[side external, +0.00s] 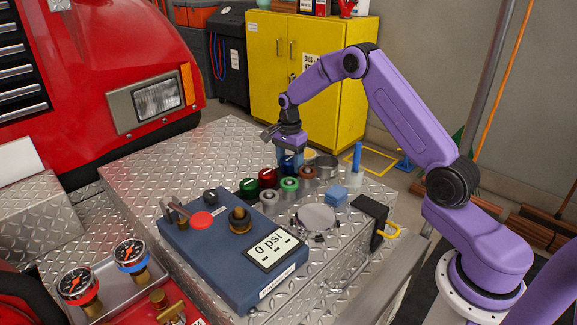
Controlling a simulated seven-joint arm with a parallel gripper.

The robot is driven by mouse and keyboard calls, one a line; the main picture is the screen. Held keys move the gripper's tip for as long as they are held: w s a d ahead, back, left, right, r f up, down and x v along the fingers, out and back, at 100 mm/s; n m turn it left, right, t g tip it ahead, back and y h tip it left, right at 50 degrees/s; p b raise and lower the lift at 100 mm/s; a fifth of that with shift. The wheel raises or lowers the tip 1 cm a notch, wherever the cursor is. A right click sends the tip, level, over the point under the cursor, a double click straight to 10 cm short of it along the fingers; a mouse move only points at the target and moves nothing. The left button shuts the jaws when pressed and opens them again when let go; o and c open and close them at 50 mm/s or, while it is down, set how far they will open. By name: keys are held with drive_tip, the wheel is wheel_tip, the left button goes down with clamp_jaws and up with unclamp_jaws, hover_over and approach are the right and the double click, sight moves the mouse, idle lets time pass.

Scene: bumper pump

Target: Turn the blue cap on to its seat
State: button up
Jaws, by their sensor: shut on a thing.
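My purple gripper (290,165) points down at the far side of the diamond-plate deck. It is shut on the blue cap, which is small and mostly hidden between the fingers. The cap is beside the red cap (268,178) and the green cap (249,189), which form a row with it. Several round grey fittings stand in front: a plain one (269,202), one with a green ring (289,186) and one with a reddish ring (307,175). A wider grey cylinder (327,166) stands to the right. I cannot tell whether the cap touches anything below.
A blue panel box (225,255) with a red button (201,220) and a "0 psi" display (270,250) lies in front. The deck's left part is clear.

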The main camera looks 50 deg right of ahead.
drive_tip(key=shift+r, duration=4.2)
drive_tip(key=shift+a, duration=0.15)
drive_tip(key=s+a+r+n, duration=0.1)
drive_tip(key=s+a+r, duration=0.1)
drive_tip(key=a, duration=0.6)
drive_tip(key=s+a+r+n, duration=0.1)
drive_tip(key=a+r+n, duration=0.1)
drive_tip(key=a, duration=0.5)
drive_tip(key=n, duration=0.2)
approach(239, 209)
drive_tip(key=shift+w+d+f, duration=0.2)
drive_tip(key=shift+w+d, duration=0.05)
drive_tip(key=shift+s+a, duration=0.15)
drive_tip(key=shift+a, duration=0.05)
drive_tip(key=shift+s+f, duration=0.1)
drive_tip(key=shift+f, duration=2.3)
drive_tip(key=shift+f, duration=1.6)
